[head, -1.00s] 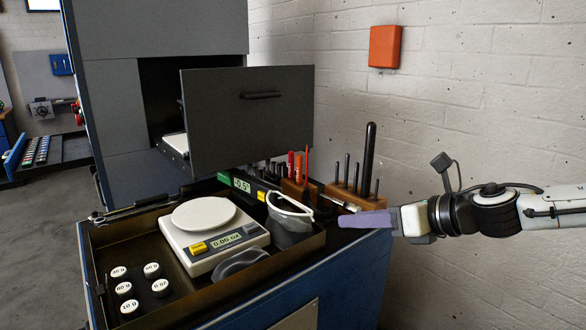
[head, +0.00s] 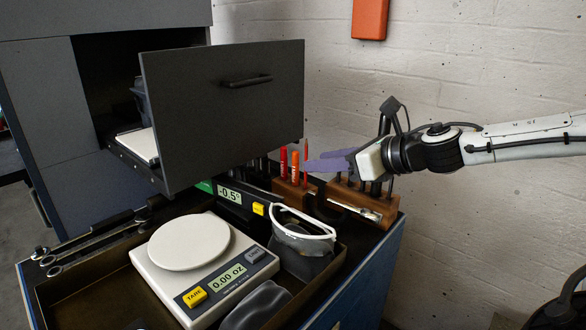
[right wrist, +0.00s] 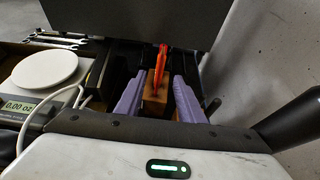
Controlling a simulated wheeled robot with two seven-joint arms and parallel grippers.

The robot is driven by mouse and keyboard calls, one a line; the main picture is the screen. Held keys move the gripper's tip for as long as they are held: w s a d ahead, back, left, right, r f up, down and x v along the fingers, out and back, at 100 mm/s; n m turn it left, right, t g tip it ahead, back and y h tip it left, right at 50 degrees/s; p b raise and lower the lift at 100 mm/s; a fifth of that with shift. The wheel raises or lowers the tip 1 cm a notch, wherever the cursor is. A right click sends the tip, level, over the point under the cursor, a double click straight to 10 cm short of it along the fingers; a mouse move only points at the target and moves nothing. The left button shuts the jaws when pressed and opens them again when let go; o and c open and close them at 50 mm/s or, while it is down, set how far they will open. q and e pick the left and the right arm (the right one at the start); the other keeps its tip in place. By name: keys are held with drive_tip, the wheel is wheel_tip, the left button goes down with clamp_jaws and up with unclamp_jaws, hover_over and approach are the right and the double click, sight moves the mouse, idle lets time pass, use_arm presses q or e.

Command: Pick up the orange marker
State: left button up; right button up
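The orange marker (head: 295,166) stands upright in a small wooden block (head: 289,193), beside a red marker (head: 283,162). A thin orange-red tool (head: 306,150) stands just to their right. My right gripper (head: 308,165) has purple fingers that reach in from the right, close to the markers. In the right wrist view the fingers (right wrist: 160,80) are apart, with the block and orange-red upright items (right wrist: 161,62) ahead between them. These items overlap there, so I cannot tell which is the marker. Nothing is held. My left gripper is not in view.
An open grey drawer (head: 222,105) hangs behind and left of the markers. A tool rack (head: 382,205) stands to the right, partly behind my gripper.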

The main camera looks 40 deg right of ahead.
sight(295, 176)
drive_tip(key=p+x, duration=0.2)
drive_tip(key=x, duration=0.4)
drive_tip(key=shift+f+p, duration=0.1)
drive_tip(key=shift+p, duration=0.3)
clamp_jaws()
